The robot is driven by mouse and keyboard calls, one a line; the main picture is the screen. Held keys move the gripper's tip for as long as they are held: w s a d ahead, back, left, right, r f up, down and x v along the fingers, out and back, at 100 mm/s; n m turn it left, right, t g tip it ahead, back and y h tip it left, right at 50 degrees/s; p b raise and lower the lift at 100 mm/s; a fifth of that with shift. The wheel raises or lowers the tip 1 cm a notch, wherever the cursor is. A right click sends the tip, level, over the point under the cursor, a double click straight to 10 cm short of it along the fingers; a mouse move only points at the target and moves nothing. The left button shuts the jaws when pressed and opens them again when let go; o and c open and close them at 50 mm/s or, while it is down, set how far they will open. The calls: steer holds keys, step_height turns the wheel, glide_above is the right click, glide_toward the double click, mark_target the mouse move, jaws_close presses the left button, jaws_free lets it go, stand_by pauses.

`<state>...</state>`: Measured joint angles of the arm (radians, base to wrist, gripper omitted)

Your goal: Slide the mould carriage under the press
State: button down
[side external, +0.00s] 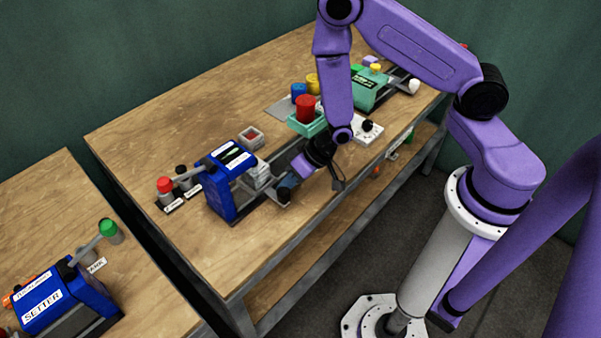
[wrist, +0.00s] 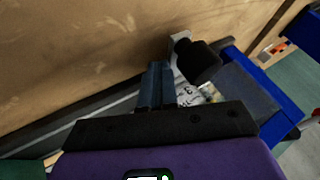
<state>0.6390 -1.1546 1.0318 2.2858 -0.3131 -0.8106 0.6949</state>
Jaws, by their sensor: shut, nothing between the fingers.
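The blue press (side external: 228,183) stands on the wooden bench, with its grey rail running out from its open side. The mould carriage (side external: 281,196) is on the rail just outside the press, with a dark knob (side external: 287,184). Pale blocks (side external: 258,172) show between the carriage and the press. In the wrist view, the dark knob (wrist: 200,62) is close to the blue press frame (wrist: 272,88). My gripper (wrist: 155,85) is shut and empty, low beside the knob on the side away from the press. I cannot tell whether the fingers touch it.
A second blue device (side external: 70,300) sits on another bench. The bench's back left is clear.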

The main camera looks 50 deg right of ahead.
steer(key=a, duration=0.6)
steer(key=shift+a, duration=0.1)
steer(key=d, duration=0.5)
steer(key=shift+r, duration=0.1)
steer(key=v, duration=0.7)
steer(key=shift+a, duration=0.1)
steer(key=s+d+r+n+g+h, duration=0.2)
steer(key=s+r+n, duration=0.3)
steer(key=s+r, duration=0.4)
steer(key=s+d+r+n+g+h, duration=0.2)
steer(key=s+r+n, duration=0.4)
steer(key=s+r, duration=0.4)
steer(key=shift+s+d+r+h, duration=0.25)
steer(key=shift+s+d+h, duration=0.45)
steer(key=shift+d, duration=0.35)
